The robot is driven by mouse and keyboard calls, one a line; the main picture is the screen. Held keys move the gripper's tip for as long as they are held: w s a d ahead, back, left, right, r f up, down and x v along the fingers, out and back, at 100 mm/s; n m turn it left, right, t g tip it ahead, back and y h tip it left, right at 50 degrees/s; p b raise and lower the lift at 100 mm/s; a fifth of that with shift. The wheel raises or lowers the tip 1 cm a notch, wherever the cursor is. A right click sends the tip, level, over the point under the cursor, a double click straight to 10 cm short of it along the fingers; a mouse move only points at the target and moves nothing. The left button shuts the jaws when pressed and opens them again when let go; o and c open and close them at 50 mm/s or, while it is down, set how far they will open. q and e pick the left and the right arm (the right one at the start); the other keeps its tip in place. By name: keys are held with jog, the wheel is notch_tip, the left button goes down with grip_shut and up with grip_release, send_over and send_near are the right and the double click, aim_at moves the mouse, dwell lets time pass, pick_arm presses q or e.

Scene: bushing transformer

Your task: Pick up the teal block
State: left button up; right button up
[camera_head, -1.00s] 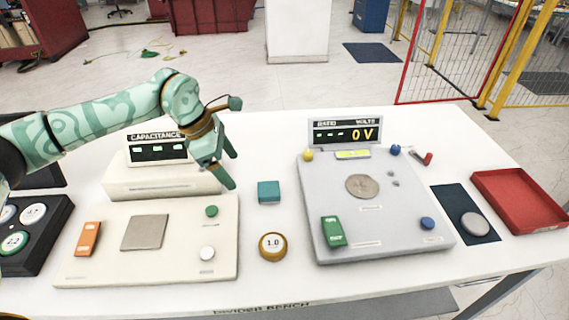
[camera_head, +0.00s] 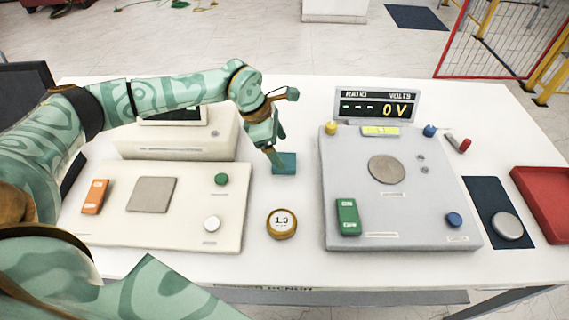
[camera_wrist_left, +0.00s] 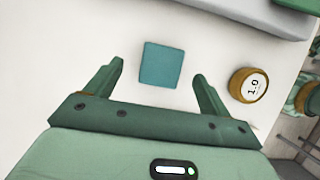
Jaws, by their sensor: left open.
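The teal block (camera_head: 287,164) is a small cube on the white table between the two instrument panels. In the left wrist view the teal block (camera_wrist_left: 161,64) lies ahead of and between the two fingers. My left gripper (camera_head: 277,161) hangs over the block's left side in the head view and hides part of it. In the left wrist view my left gripper (camera_wrist_left: 160,75) is open, with a finger to each side of the block and a gap on both sides. My right gripper is not in view.
A brass weight marked 1.0 (camera_head: 282,223) stands in front of the block. The cream panel (camera_head: 120,225) is to the left and the grey panel (camera_head: 400,220) to the right. A red tray (camera_head: 545,200) sits at the far right.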

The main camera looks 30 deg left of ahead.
aim_at(284, 160)
pick_arm(q)
jog(key=x, duration=0.5)
jog(key=shift+s+a+f+b, duration=0.2)
jog(key=shift+s+a+b, duration=0.1)
jog(key=shift+b, duration=0.1)
jog(key=shift+r, duration=0.1)
jog(key=c, duration=1.1)
jog(key=shift+r, duration=0.1)
jog(key=shift+r, duration=0.3)
notch_tip(284, 160, up, 3)
jog(key=shift+f+p, duration=0.2)
jog(key=shift+p, duration=0.2)
jog(key=s+d+r+p, duration=0.2)
jog(key=s+d+r, duration=0.6)
jog(key=s, duration=0.3)
jog(key=shift+d+r, duration=0.25)
jog(key=shift+r, duration=0.55)
jog(key=shift+s, duration=0.1)
